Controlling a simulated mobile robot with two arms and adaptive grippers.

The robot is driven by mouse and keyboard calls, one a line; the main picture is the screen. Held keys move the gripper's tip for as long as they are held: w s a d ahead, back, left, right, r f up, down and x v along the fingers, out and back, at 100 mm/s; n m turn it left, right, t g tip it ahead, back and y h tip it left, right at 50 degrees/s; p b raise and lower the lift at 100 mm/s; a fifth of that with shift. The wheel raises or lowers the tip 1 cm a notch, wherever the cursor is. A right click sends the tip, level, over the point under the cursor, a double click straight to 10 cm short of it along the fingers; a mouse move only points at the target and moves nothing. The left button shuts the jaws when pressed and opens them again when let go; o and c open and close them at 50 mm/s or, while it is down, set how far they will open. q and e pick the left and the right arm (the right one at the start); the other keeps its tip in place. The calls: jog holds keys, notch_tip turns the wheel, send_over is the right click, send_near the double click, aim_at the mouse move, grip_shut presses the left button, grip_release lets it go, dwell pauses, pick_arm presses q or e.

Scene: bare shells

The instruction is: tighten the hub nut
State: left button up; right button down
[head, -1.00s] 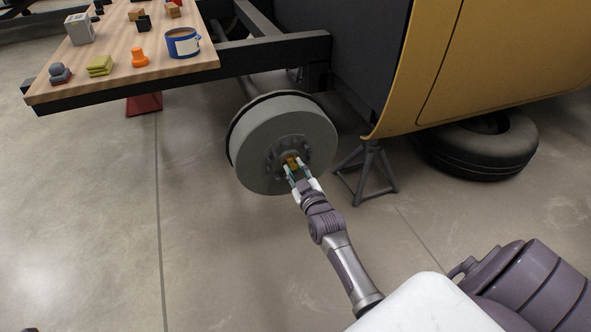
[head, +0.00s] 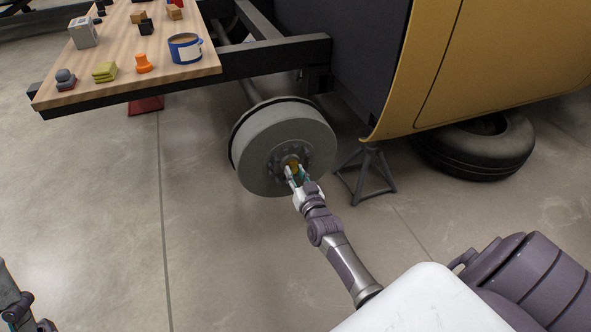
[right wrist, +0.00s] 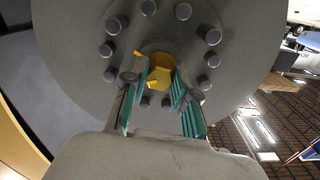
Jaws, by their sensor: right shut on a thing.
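The hub nut (right wrist: 160,79) is a yellow hex nut at the middle of the grey hub, ringed by several dark studs. It also shows as a small yellow patch in the head view (head: 293,167). The grey hub drum (head: 262,146) faces me under the vehicle frame. My right gripper (right wrist: 160,88) is at the drum's centre, its teal-padded fingers on either side of the nut and shut on it. The fingers hide part of the nut's sides. At the lower left of the head view, part of my left arm (head: 18,305) shows; its fingertips are not in view.
A jack stand (head: 368,175) stands right of the drum. A tyre (head: 478,150) lies under the yellow body. The floor in front is clear.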

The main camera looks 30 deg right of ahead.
jog(key=m, duration=0.2)
jog(key=shift+m+p, duration=0.35)
jog(key=shift+m, duration=2.95)
pick_arm(q)
jog(key=w+f+g+y, duration=0.1)
jog(key=w+f+g, duration=0.2)
jog(key=w, duration=0.2)
jog(key=shift+d+f+g+y, duration=0.2)
jog(key=shift+d+g+y, duration=0.1)
jog(key=shift+d+g, duration=0.1)
pick_arm(e)
jog(key=shift+a+m, duration=0.1)
jog(key=shift+m, duration=0.7)
pick_arm(q)
jog(key=shift+r, duration=0.1)
pick_arm(e)
jog(key=c, duration=0.9)
grip_release()
